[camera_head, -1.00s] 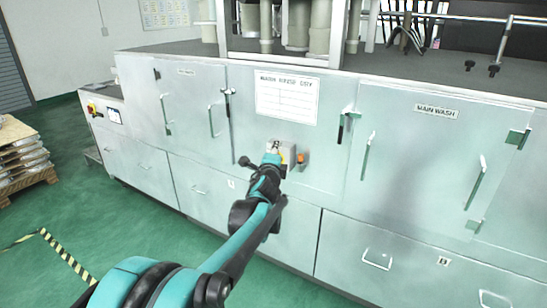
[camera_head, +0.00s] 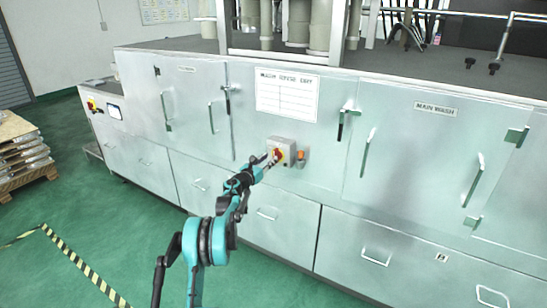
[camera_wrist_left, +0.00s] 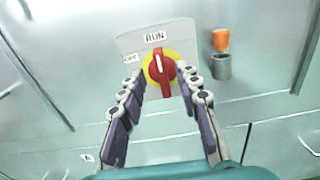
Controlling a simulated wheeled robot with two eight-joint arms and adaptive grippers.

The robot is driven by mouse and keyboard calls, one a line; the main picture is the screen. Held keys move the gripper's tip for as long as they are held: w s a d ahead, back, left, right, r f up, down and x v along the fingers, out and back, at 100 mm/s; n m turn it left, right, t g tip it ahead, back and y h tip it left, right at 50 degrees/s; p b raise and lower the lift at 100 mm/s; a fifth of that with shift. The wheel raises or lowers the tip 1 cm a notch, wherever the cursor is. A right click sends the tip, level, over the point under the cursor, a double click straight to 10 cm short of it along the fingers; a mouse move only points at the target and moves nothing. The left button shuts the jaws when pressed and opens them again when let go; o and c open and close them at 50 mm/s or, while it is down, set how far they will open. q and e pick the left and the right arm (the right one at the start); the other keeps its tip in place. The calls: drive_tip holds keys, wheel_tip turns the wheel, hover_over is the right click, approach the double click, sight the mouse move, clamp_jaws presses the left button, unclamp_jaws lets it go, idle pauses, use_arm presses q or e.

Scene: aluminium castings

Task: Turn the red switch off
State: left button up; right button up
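The red switch (camera_head: 277,154) is a red knob on a yellow disc, on a grey box (camera_head: 289,147) on the cabinet front. In the left wrist view the red knob (camera_wrist_left: 160,66) has its white mark pointing up at the RUN label (camera_wrist_left: 155,37). The OFF label (camera_wrist_left: 130,58) is to its upper left. My left gripper (camera_head: 270,161) is at the switch; in the wrist view its fingers (camera_wrist_left: 163,73) are apart, one on each side of the knob. I cannot tell whether they touch it. My right gripper is not in view.
An orange-topped part (camera_wrist_left: 221,40) sticks out right of the switch box. Door handles (camera_head: 367,152) and drawer handles (camera_head: 267,214) project from the cabinet front. A control panel (camera_head: 115,112) is at the far left, and a loaded pallet (camera_head: 28,178) stands on the green floor.

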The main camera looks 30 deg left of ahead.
sight(274, 154)
use_arm(q)
drive_tip(key=w+b, duration=0.1)
drive_tip(key=w, duration=0.2)
drive_tip(key=shift+w+f, duration=0.1)
drive_tip(key=shift+w, duration=0.65)
clamp_jaws()
